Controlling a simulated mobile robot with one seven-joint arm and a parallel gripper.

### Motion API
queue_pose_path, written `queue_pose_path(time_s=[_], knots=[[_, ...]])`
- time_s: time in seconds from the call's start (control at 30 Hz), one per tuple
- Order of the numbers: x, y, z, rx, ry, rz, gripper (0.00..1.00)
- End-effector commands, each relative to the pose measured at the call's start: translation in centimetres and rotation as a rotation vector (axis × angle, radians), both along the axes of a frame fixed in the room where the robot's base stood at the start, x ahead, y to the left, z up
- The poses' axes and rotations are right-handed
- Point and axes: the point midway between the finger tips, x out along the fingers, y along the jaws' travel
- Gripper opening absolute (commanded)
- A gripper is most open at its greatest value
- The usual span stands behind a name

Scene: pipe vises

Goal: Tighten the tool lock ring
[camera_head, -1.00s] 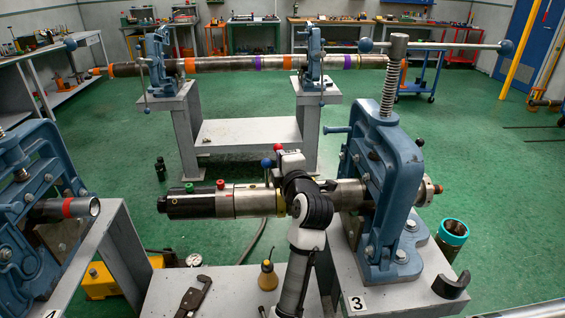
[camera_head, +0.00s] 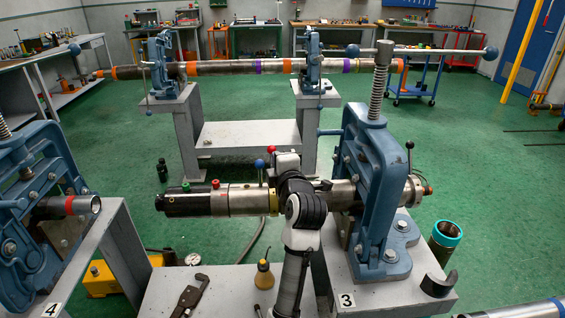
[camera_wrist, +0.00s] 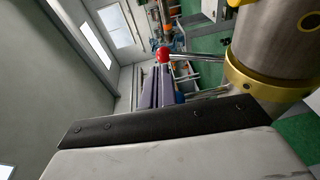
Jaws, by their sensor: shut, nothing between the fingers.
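The tool, a black and silver cylinder (camera_head: 230,200), lies level and runs through the blue vise on bench 3. A brass-yellow ring (camera_head: 273,200), which looks like the lock ring, sits around it left of my arm. In the wrist view the yellow ring (camera_wrist: 248,80) circles the steel barrel (camera_wrist: 275,45) at upper right. My gripper (camera_wrist: 170,122) shows as a dark bar with white casing across the bottom, below and left of the ring. It is shut and empty. In the head view its fingertips are hidden behind my wrist. Contact with the ring cannot be made out.
Levers with red (camera_head: 271,149) and blue (camera_head: 259,163) knobs rise behind the tool. The blue vise (camera_head: 368,180) stands to the right. Another vise (camera_head: 35,200) is at left.

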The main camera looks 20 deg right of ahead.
Motion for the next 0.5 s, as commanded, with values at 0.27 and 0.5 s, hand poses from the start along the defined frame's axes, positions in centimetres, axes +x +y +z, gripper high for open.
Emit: queue_pose_path(time_s=[0.27, 0.5], knots=[[-4.4, 0.4, 2.7, -0.004, -0.006, -0.004, 0.0], [-7.8, 0.5, 4.7, 0.0, -0.003, -0.002, 0.0]])
